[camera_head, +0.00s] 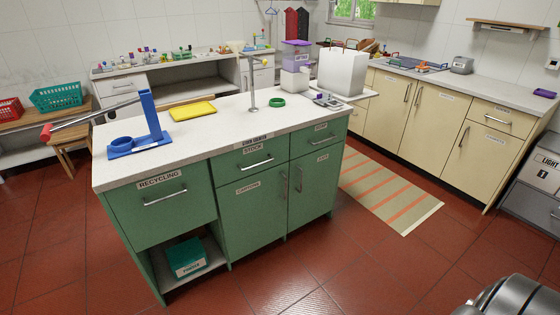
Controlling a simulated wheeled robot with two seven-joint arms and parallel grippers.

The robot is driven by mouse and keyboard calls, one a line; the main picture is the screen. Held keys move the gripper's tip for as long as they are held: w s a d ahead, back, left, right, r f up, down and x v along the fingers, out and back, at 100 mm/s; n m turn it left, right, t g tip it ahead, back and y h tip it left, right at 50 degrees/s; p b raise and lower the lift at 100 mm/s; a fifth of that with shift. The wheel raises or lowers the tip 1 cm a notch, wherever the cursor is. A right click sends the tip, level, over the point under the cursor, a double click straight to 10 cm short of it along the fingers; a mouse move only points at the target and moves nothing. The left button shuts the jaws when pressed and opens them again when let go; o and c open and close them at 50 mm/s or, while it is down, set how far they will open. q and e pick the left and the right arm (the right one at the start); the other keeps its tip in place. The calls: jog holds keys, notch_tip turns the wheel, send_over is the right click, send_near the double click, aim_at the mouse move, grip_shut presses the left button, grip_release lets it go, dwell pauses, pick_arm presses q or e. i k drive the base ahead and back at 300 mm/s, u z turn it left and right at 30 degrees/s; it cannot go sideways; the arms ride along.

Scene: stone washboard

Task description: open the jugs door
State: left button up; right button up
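No door reads clearly as jugs; most labels are too small to tell. The green island has a left lower door (250,209) and a right lower door (310,186), both shut, with upright bar handles. Along the right wall, cream cabinets have several shut doors: a narrow one (389,108), a wide middle one (432,125) with a small label, and a right one (482,160) below a drawer, also labelled. Neither of my grippers is in view.
The island's white top (225,126) carries a blue lever press (146,128), yellow tray (192,110) and green ring (277,102). A striped rug (390,190) lies between island and cream cabinets. Red floor in front is clear, except a metallic object (515,295) at bottom right.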

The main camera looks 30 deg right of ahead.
aim_at(313, 177)
jog(key=i, duration=0.15)
jog(key=z, duration=2.5)
jog(key=i, duration=3.3)
jog(key=u, duration=2)
